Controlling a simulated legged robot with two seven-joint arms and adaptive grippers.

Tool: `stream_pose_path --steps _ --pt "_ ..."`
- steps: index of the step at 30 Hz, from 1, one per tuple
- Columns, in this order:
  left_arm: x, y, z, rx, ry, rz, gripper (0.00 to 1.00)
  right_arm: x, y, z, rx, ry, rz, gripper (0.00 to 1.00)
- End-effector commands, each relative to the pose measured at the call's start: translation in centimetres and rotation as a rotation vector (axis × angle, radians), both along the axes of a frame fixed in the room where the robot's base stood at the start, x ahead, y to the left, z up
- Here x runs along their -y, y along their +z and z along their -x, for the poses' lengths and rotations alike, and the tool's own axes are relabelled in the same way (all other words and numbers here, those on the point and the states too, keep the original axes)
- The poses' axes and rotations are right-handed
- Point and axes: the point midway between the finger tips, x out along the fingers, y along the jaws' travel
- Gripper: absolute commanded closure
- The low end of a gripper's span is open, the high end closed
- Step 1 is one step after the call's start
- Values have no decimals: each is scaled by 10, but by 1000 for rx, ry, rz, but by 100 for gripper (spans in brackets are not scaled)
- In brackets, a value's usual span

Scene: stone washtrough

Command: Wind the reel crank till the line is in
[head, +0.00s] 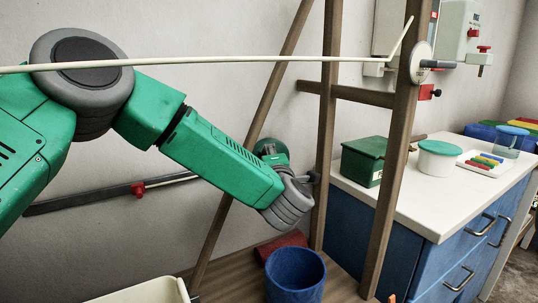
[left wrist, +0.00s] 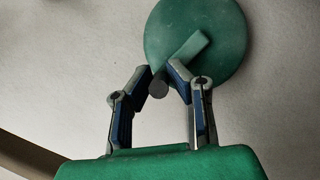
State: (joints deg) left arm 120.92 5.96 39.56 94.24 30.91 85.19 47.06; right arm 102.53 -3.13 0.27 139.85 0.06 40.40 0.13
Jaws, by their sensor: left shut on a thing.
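The reel is a round green disc (left wrist: 205,40) in the left wrist view, in front of the pale wall. A lighter green crank arm (left wrist: 187,50) crosses its face, with a short grey knob (left wrist: 158,87) at the lower end. My left gripper (left wrist: 162,74) is shut on the knob, one fingertip on each side. In the head view my green left arm reaches down to the wooden frame, and its wrist hides most of the fingers. A pale line (head: 220,61) crosses the head view and bends up near the right post. My right gripper is out of view.
Wooden posts (head: 330,110) stand close beside my left wrist. A blue bucket (head: 295,280) is below it. To the right, a white-topped blue cabinet (head: 455,205) holds a dark green box (head: 362,165) and a lidded white tub (head: 437,162).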

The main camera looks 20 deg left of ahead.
Motion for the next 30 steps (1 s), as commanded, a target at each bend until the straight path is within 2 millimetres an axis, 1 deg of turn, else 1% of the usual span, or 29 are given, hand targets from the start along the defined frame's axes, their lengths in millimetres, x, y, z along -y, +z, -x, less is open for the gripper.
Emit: stream_pose_path --steps 5,6,7,8,16,19,23,27,30 --pt "2 -3 0 -5 -4 1 100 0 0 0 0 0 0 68" --pt "2 -3 0 -5 -4 1 79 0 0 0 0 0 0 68" --pt "2 -3 0 -5 -4 1 68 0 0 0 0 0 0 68" --pt "2 -3 0 -5 -4 1 66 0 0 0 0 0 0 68" --pt "1 -1 1 -2 -2 1 66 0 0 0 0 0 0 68" --pt "3 -1 5 -3 -3 1 66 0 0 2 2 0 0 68" --pt "11 -3 22 -4 -4 -1 66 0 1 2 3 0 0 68" --pt "21 -4 44 -4 -6 -1 66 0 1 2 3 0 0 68" --pt "27 -5 57 -4 -4 -1 66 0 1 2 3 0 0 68"
